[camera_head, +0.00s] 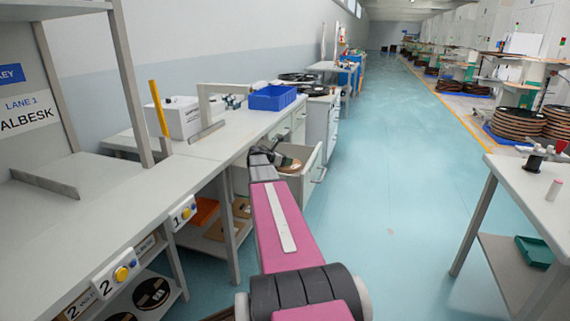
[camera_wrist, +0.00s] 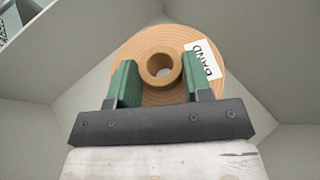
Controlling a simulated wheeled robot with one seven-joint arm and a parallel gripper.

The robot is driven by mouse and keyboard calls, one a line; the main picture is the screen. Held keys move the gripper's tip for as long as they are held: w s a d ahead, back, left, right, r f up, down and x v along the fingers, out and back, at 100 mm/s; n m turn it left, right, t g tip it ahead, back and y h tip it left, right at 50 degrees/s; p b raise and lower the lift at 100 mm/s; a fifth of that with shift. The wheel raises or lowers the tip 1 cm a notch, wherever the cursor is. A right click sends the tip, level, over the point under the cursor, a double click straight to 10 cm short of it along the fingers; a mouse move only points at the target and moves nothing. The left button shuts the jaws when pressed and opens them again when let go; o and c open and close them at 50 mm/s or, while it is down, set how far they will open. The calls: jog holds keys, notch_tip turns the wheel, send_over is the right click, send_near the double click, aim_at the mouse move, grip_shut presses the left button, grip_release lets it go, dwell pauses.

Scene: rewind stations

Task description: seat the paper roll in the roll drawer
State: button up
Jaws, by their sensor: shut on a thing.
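The paper roll (camera_wrist: 160,50) is a tan, wound disc with a raised core ring and a white label reading "BAND". In the wrist view my gripper (camera_wrist: 161,80) has its two green fingers on either side of the core and is shut on it. Pale grey drawer walls (camera_wrist: 75,65) surround the roll. In the head view my arm reaches down to the open roll drawer (camera_head: 313,174), and part of the roll (camera_head: 289,166) shows inside it. My gripper partly hides the roll there. I cannot tell whether the roll touches the drawer floor.
The workbench (camera_head: 205,150) runs along the left, with a blue bin (camera_head: 272,98), a white box (camera_head: 180,118) and a yellow post (camera_head: 159,108). A white table (camera_head: 535,190) stands at the right. The blue-green aisle floor (camera_head: 400,150) between is clear.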

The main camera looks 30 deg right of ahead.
jog(key=shift+f, duration=0.65)
jog(key=shift+f, duration=0.6)
jog(key=o, duration=1)
jog(key=shift+f, duration=0.1)
jog(key=shift+s, duration=0.1)
jog(key=shift+r, duration=0.35)
jog(key=v, duration=0.7)
jog(key=shift+a+r, duration=0.25)
jog(key=shift+r, duration=0.2)
